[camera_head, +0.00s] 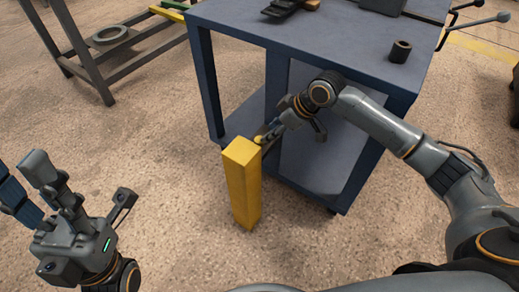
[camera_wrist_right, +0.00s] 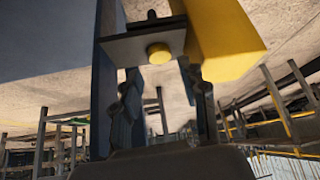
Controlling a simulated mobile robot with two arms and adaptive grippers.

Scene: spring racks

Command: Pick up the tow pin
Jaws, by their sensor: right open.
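What I take to be the tow pin shows in the right wrist view as a round yellow end (camera_wrist_right: 158,53) against a grey plate (camera_wrist_right: 125,48), with a dark stub beyond. It also shows as a small yellow spot (camera_head: 259,139) in the head view, beside the blue cart's side. My right gripper (camera_head: 269,133) reaches down to it, open; in the wrist view its fingers (camera_wrist_right: 160,75) stand either side, and I cannot tell whether they touch it. My left gripper (camera_head: 38,180) is at the lower left, away from the cart; its finger opening is unclear.
A yellow post (camera_head: 241,187) stands close beside the right gripper. The blue cart (camera_head: 300,40) bears a dark ring (camera_head: 400,51) and dark parts (camera_head: 283,8). A metal rack (camera_head: 90,62) with a grey ring (camera_head: 110,35) stands at the upper left. Floor between is clear.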

